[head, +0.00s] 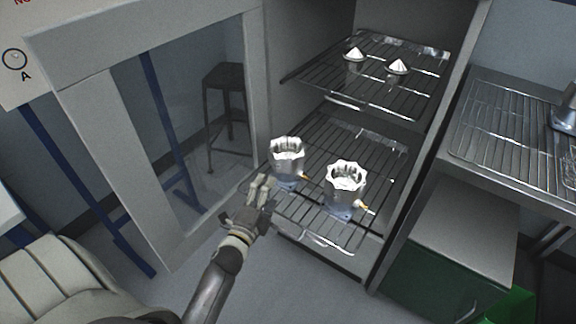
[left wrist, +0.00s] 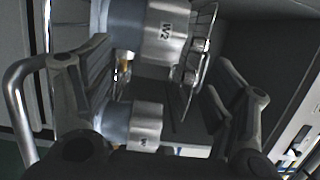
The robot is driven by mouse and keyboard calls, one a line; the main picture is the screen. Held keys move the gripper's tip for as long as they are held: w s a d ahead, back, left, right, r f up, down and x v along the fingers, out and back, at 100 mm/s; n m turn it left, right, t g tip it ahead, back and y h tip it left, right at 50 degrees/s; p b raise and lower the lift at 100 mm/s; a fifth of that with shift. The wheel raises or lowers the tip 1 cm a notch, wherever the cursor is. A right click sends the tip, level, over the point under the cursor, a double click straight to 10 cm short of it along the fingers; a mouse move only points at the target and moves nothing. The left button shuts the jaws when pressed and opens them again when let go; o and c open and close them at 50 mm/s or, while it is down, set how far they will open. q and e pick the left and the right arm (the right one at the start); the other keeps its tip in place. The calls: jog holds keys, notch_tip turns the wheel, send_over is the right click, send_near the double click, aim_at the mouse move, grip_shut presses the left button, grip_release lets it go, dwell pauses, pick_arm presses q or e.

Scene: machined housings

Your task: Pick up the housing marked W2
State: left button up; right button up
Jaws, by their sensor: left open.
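Two silvery metal housings with scalloped rims stand upright on the lower wire shelf: a left one (head: 287,162) and a right one (head: 346,186). In the left wrist view, the larger housing (left wrist: 168,30) at the top reads W2. A smaller housing (left wrist: 146,125) below it has a label starting with W; its second character is unclear. I cannot read labels in the head view. My left gripper (head: 262,188) is open and empty, just in front of and left of the left housing. Its fingers frame both housings in the wrist view (left wrist: 162,62). My right gripper is out of view.
The lower wire shelf (head: 315,233) sits inside an open cabinet. An upper wire shelf (head: 418,92) holds two white cone-shaped parts (head: 399,66). The open glazed cabinet door (head: 150,130) stands left of my left arm. Another wire rack (head: 500,125) is at the right.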

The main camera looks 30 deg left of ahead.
aim_at(280, 166)
pick_arm(q)
jog(key=w, duration=0.3)
jog(key=shift+w+a, duration=0.25)
jog(key=shift+w+a+r+b, duration=0.15)
jog(key=shift+w+b, duration=0.15)
jog(key=shift+w, duration=0.25)
jog(key=w, duration=0.2)
jog(key=w+b, duration=0.1)
jog(key=w, duration=0.1)
jog(key=shift+w+a, duration=0.1)
jog(key=shift+a, duration=0.25)
jog(key=shift+r, duration=0.1)
jog(key=c, duration=1.6)
jog(key=shift+r, duration=0.15)
grip_shut()
